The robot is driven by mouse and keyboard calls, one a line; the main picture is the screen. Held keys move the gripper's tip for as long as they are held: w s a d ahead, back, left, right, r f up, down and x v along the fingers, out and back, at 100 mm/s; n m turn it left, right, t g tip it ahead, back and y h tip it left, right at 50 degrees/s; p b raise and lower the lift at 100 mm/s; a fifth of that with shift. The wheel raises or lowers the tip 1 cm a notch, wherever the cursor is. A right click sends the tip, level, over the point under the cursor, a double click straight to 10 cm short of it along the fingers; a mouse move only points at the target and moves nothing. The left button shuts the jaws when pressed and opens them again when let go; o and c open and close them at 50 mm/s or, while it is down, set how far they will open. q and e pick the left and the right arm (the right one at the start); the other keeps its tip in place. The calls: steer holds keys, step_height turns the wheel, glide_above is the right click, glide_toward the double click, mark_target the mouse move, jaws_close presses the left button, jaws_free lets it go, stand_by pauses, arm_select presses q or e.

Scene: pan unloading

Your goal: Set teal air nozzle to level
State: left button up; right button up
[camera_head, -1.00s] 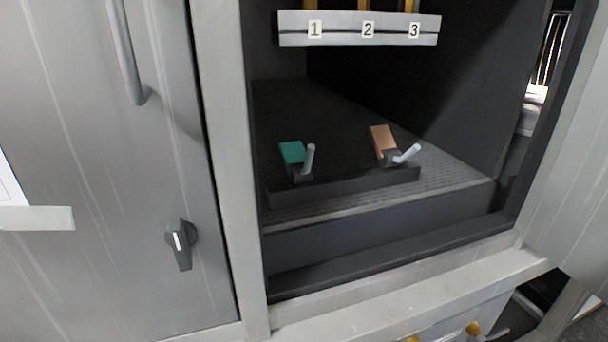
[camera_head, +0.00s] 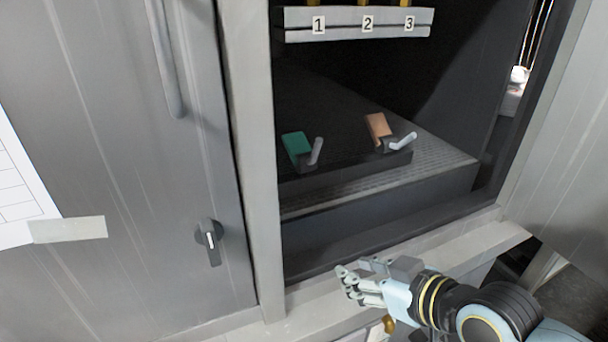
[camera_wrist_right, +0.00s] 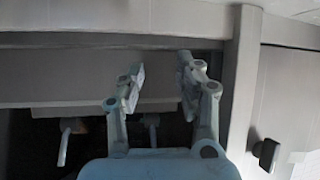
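The teal air nozzle (camera_head: 297,143) is a teal block on a dark bar inside the open cabinet, to the left of an orange nozzle (camera_head: 377,127). Its pale lever (camera_head: 317,150) points upward, leaning slightly right. My right gripper (camera_head: 346,282) is in front of the cabinet's lower sill, below and right of the teal nozzle, apart from it. In the right wrist view the gripper (camera_wrist_right: 161,65) has its fingers apart with nothing between them. That view looks turned over; two levers show low in it, partly in shadow. My left gripper is not in view.
A grey rail (camera_head: 360,25) labelled 1, 2, 3 hangs above the nozzles. The closed door at left has a black knob (camera_head: 209,241) and a long handle (camera_head: 165,60). An open door panel (camera_head: 565,160) stands at right. The cabinet space before the nozzles is clear.

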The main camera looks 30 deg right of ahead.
mark_target(317, 155)
step_height(317, 155, up, 17)
steer(key=w+t, duration=0.3)
steer(key=t, duration=0.3)
steer(key=shift+y, duration=0.3)
steer(key=w, duration=0.7)
steer(key=w+a, duration=0.1)
steer(key=w, duration=0.2)
steer(key=shift+w+a, duration=0.1)
steer(key=shift+w, duration=0.1)
jaws_close()
